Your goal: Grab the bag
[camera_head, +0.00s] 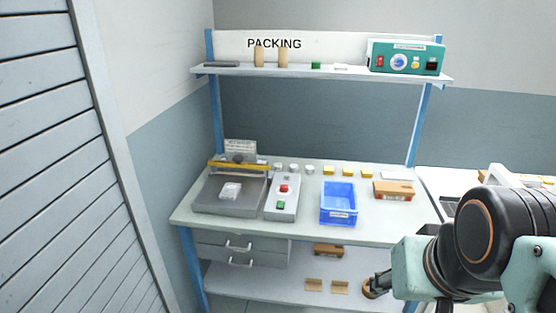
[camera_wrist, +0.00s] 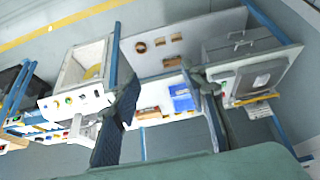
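A small white bag (camera_head: 230,191) lies on the grey plate of the sealing machine (camera_head: 205,206) at the left of the bench. In the wrist view the bag (camera_wrist: 262,80) is a small pale patch on the machine at the right. My gripper (camera_wrist: 168,88) is open and empty, its two dark fingers spread wide. The bag is to the right of the fingers and well apart from them.
Beside the sealer stand a control box (camera_head: 283,198) with a red button and a blue bin (camera_head: 339,204). A brown box (camera_head: 393,190) is at the right. A shelf (camera_head: 330,71) with a green device (camera_head: 405,57) spans above. A slatted panel (camera_head: 60,170) stands at the left.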

